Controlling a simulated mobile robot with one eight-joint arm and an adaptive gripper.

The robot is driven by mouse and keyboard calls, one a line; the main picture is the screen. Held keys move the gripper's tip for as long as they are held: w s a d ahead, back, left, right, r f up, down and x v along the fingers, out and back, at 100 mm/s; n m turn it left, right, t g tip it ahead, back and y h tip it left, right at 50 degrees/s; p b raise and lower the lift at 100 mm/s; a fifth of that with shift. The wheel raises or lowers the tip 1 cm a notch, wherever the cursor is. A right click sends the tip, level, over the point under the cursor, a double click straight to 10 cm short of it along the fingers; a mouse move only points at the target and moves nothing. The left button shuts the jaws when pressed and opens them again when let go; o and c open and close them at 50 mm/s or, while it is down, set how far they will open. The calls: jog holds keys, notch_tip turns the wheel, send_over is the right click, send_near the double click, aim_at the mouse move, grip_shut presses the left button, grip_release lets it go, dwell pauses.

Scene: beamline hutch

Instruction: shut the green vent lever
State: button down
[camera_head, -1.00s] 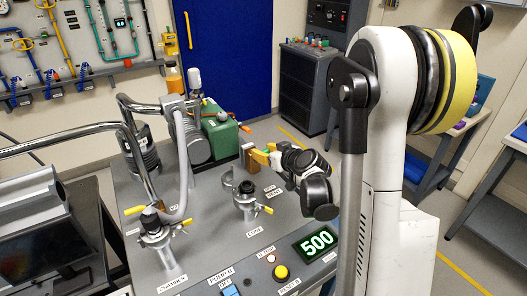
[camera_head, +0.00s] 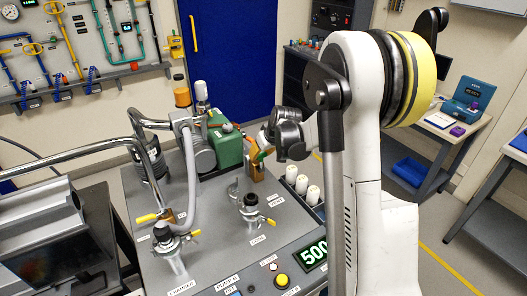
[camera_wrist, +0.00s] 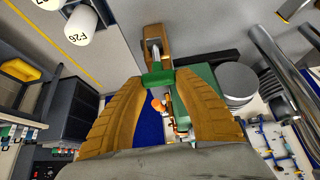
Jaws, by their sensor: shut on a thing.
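The green vent lever (camera_wrist: 158,80) shows in the wrist view between my fingertips, at the brown vent valve body (camera_wrist: 152,42). In the head view a small part of the lever (camera_head: 262,156) shows just above the brown valve body (camera_head: 257,172), which stands on the grey panel by the VENT label (camera_head: 277,200). My gripper (camera_wrist: 160,82) is shut on the green lever, with one orange-brown finger on each side. In the head view my gripper (camera_head: 261,146) is behind and above the valve, and my wrist partly hides it. The lever's exact angle is hard to tell.
White cylinders (camera_head: 302,183) stand right of the valve. A green pump box (camera_head: 226,147) is close on its left. Bent metal pipes (camera_head: 150,150) run on the left.

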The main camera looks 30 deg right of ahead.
jog(key=w+g, duration=0.1)
jog(key=g+p, duration=0.1)
jog(key=w+g, duration=0.1)
jog(key=shift+w+f+g, duration=0.25)
jog(key=shift+w+g, duration=0.05)
jog(key=shift+w+a+f+g+p, duration=0.1)
jog(key=shift+w+f+g+p, duration=0.25)
jog(key=shift+g, duration=0.55)
jog(key=shift+w+f+g+p, duration=0.1)
jog(key=shift+w+f+g, duration=0.35)
jog(key=shift+g, duration=0.45)
jog(key=shift+w+r, duration=0.1)
jog(key=c, duration=0.9)
grip_release()
jog(key=shift+o, duration=0.2)
notch_tip(320, 180, up, 12)
jog(key=shift+w, duration=0.35)
